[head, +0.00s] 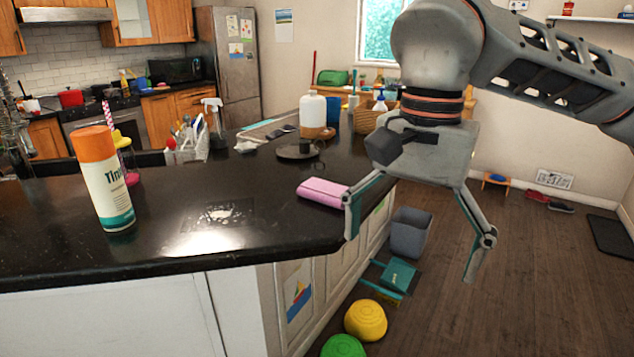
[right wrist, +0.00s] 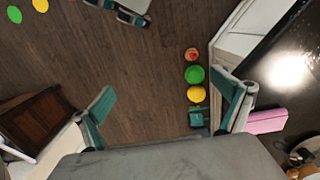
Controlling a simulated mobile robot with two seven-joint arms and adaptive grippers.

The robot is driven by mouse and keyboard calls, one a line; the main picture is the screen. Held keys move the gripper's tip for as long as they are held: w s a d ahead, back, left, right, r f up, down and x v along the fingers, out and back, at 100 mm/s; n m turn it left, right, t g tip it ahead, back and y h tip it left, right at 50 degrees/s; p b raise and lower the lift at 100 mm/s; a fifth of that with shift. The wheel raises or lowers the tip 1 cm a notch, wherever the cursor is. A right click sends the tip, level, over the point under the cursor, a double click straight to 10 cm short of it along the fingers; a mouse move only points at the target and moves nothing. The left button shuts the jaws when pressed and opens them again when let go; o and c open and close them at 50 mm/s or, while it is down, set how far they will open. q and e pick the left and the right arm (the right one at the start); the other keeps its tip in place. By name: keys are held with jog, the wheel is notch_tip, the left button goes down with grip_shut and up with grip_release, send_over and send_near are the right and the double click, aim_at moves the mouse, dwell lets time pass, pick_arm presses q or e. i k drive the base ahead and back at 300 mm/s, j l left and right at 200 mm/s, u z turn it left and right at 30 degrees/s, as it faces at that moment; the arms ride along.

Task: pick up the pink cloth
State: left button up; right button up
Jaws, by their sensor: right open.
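The pink cloth (head: 322,191) lies folded on the dark counter (head: 250,205), near its right edge. It also shows in the right wrist view (right wrist: 267,121), just outside one finger. My right gripper (head: 411,246) is open, with its fingers pointing down and wide apart. One finger is by the counter edge, overlapping the cloth's right end in the head view; I cannot tell if they touch. The other finger is out over the floor. Nothing is between the fingers, which also show in the right wrist view (right wrist: 168,96). My left gripper is not in view.
A spray can with an orange cap (head: 106,178) stands on the counter at left. A dark round dish (head: 297,150) and a white jug (head: 312,112) are behind the cloth.

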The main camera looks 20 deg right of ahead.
aim_at(322, 192)
jog(key=i, duration=1.15)
